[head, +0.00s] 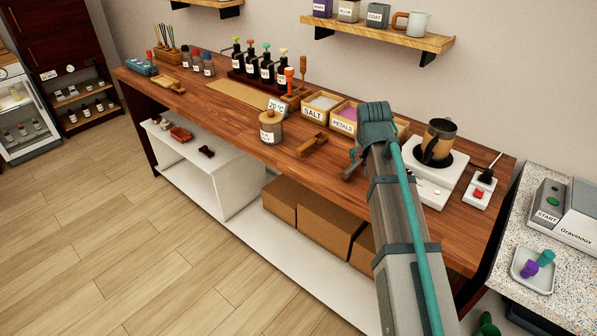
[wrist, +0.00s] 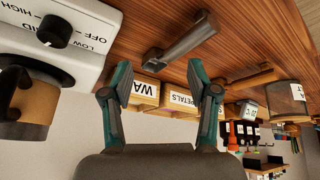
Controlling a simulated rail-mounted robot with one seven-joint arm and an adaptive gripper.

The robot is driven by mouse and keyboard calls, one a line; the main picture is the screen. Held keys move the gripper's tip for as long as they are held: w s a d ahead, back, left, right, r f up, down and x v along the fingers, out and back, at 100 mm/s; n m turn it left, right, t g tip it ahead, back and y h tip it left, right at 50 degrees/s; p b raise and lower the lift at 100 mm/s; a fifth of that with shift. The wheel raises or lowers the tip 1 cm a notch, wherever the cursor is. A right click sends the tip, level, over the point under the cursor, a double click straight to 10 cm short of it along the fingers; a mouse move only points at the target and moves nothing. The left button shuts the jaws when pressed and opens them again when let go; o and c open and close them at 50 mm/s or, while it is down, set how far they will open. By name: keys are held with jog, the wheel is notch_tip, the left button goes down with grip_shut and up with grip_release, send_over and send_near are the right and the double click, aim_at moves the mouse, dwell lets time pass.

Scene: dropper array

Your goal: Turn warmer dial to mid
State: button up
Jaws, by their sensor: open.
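The white warmer (head: 463,160) stands at the right end of the wooden bench, with a dark mug (head: 438,141) on its round plate. In the wrist view its front panel (wrist: 95,22) is at the upper left, seen upside down. The black dial (wrist: 54,31) there is ringed by the words OFF, LOW, HIGH and a partly cut-off MID. I cannot tell its exact setting. My gripper (wrist: 160,85) is open and empty, above the bench beside the warmer and apart from the dial. In the head view my arm hides most of it.
Boxes labelled SALT (head: 320,104) and PETALS (head: 343,118) stand behind my gripper. A labelled jar (head: 271,129) and a wooden piece (head: 312,145) lie left of it. A power strip (head: 481,190) with a red switch is right of the warmer.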

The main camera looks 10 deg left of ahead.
jog(key=a+f, duration=0.2)
jog(key=a, duration=0.4)
jog(key=s+a+f+t+p, duration=0.1)
jog(key=a+f, duration=0.1)
jog(key=a, duration=0.4)
jog(key=s+a+f+t, duration=0.1)
jog(key=a+f, duration=0.1)
jog(key=a, duration=0.4)
jog(key=shift+f+n, duration=0.2)
jog(key=shift+n, duration=0.1)
jog(key=shift+s+a+f+p, duration=0.15)
jog(key=shift+a, duration=0.3)
jog(key=shift+s+a+f+p, duration=0.15)
jog(key=shift+a, duration=0.25)
